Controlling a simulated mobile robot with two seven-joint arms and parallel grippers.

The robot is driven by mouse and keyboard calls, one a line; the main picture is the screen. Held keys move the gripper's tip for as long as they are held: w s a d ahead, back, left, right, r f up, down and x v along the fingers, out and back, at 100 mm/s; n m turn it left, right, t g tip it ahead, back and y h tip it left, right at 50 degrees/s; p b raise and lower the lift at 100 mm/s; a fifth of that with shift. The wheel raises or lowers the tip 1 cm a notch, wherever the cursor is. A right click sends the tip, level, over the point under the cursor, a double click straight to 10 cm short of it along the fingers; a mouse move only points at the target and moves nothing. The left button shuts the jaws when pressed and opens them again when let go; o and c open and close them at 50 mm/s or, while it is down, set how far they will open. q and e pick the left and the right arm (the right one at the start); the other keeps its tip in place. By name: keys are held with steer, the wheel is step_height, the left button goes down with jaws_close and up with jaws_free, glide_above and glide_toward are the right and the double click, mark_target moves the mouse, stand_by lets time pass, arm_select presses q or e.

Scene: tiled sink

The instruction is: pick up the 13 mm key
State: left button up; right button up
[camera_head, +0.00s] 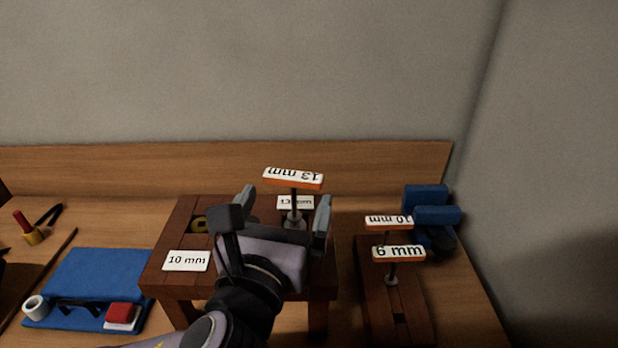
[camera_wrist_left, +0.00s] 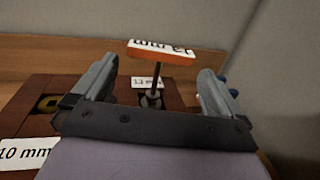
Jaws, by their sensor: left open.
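The 13 mm key (camera_head: 293,178) stands upright on the wooden stand, with an orange-edged white bar on top of a thin dark shaft. Its lettering reads upside down in the head view. It also shows in the left wrist view (camera_wrist_left: 160,52). My left gripper (camera_head: 284,207) is open, with its fingers apart on either side of the key's shaft and below the bar. In the left wrist view the key stands between the fingers (camera_wrist_left: 157,82), apart from both. I cannot tell how far beyond the fingertips the key is. My right gripper is not in view.
The wooden stand (camera_head: 160,272) carries a 10 mm label (camera_head: 186,261). A lower wooden rack (camera_head: 415,322) at right holds the 6 mm key (camera_head: 398,253) and 10 mm key (camera_head: 389,222). Blue blocks (camera_head: 437,215) lie behind it. A blue mat (camera_head: 97,276) lies left.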

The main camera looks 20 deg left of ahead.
mark_target(291, 187)
arm_select(q)
steer(key=shift+w+a+r+p, duration=0.15)
steer(key=shift+w+p, duration=0.1)
steer(key=shift+w, duration=1.5)
steer(key=shift+w+a+p, duration=0.1)
steer(key=shift+w+p, duration=0.15)
steer(key=shift+w, duration=1.5)
steer(key=c, duration=0.8)
steer(key=shift+r, duration=0.15)
